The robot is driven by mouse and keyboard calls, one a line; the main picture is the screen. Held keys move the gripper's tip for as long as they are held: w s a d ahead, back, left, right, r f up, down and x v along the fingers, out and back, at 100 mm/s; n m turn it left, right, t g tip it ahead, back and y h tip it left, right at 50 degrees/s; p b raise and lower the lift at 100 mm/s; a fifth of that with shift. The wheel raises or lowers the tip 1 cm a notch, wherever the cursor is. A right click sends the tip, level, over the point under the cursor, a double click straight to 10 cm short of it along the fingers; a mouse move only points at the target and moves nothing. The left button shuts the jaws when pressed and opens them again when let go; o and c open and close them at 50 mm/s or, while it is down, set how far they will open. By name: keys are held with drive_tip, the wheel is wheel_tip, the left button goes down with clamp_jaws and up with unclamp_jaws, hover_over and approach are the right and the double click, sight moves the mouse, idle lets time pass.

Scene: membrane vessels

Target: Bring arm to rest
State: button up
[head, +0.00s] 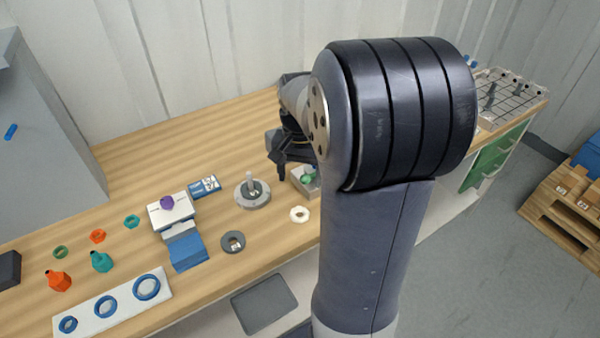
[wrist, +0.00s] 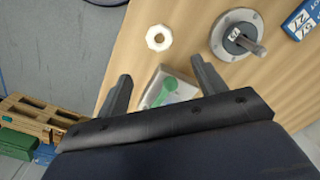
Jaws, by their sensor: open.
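My gripper (wrist: 160,85) shows in the wrist view with its two dark fingers spread apart and nothing between them touching. It hangs above the wooden workbench (head: 130,250). In the head view my arm hides much of the gripper, with a dark finger pointing down near the middle of the bench. A small metal block with a green round part (wrist: 166,92) lies below the fingers in the wrist view. It also shows in the head view (head: 306,179), partly hidden by my arm.
A grey flanged disc with an upright post (head: 252,190) and a white nut (head: 299,214) stand nearby. A blue and white fixture with a purple piece (head: 170,212) is farther left. A white board with blue rings (head: 112,303) lies at the front left. Wooden pallets (head: 568,205) stand right.

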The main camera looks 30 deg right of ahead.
sight(300, 215)
idle(0.3)
wheel_tip(300, 215, down, 13)
drive_tip(key=shift+r, duration=0.1)
wheel_tip(300, 215, up, 3)
drive_tip(key=shift+r, duration=0.75)
